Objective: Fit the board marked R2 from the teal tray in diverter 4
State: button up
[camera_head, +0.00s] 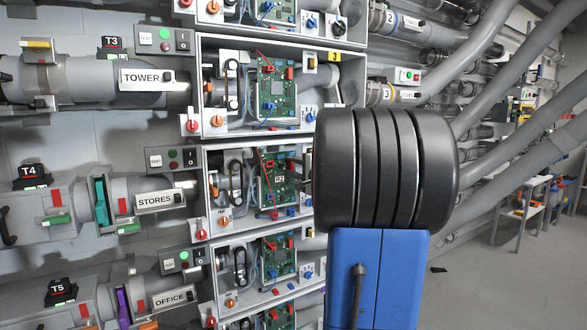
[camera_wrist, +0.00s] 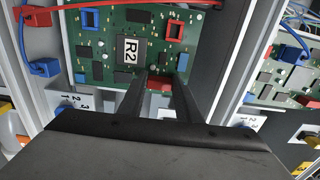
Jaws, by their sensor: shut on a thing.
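The green board marked R2 (camera_head: 281,178) is in the open grey diverter box (camera_head: 209,190) level with the T4 and STORES labels. In the wrist view the board (camera_wrist: 108,70) fills the upper middle, its R2 label turned sideways. My gripper (camera_wrist: 161,84) is shut on the board at its near edge, with a red part between the fingers. In the head view my arm hides most of the gripper and the box's right end, including any number there. Whether the board is fully seated cannot be told. The teal tray is not in view.
A red wire (camera_wrist: 120,4) crosses the board's top edge; a blue plug (camera_wrist: 45,67) is beside it. An orange TRIP knob (camera_head: 225,222) is at the box's lower left. Similar boxes with boards stand above, one tagged 3 (camera_head: 334,57), and below (camera_head: 277,258). Open floor (camera_head: 480,285) lies right.

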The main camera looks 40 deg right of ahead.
jog(key=shift+w+d, duration=0.15)
jog(key=shift+w, duration=0.45)
dwell(1.1)
jog(key=o, duration=1.2)
jog(key=shift+o, duration=0.2)
jog(key=v, duration=1.7)
jog(key=shift+s, duration=0.15)
jog(key=shift+a, duration=0.25)
